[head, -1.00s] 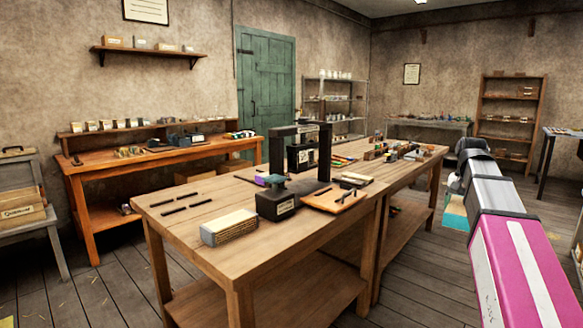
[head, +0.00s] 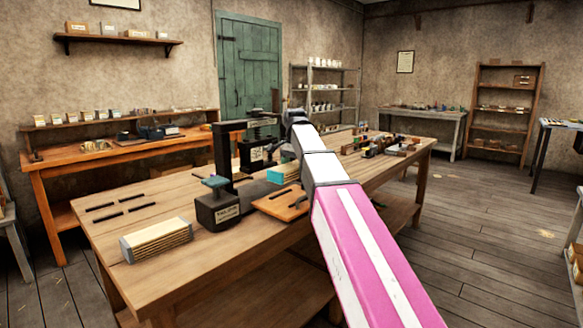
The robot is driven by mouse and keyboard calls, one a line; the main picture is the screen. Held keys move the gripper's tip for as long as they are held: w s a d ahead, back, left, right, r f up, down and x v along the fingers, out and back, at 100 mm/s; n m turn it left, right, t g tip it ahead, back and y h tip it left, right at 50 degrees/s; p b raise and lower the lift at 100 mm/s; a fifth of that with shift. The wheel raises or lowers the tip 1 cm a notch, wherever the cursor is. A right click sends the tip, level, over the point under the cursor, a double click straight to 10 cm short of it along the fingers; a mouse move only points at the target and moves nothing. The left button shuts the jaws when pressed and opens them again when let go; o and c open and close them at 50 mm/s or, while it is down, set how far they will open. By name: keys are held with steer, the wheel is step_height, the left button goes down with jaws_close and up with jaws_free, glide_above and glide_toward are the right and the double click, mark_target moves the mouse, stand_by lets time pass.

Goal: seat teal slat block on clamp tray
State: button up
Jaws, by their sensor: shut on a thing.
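The teal slat block (head: 282,173), pale slats with teal on it, shows beside the black press (head: 232,150), over the table's middle. My gripper (head: 288,152) is mostly hidden by my own arm; it is shut on the block from above. A flat grey surface (head: 254,190) lies at the press's foot, just left of the block; I cannot tell whether it is the clamp tray. Whether the block touches anything below is also unclear.
A grey-ended slat block (head: 156,240) and several black bars lie on the left of the wooden table (head: 150,285). Small items crowd the table's right end.

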steer(key=shift+a+f, duration=0.1)
steer(key=shift+a, duration=0.2)
glide_above(293, 197)
steer(key=shift+f, duration=3.25)
steer(key=shift+s, duration=0.1)
steer(key=shift+f, duration=1.05)
steer(key=o, duration=1.1)
steer(key=shift+r, duration=0.1)
step_height(293, 197, up, 10)
steer(key=shift+r, duration=0.3)
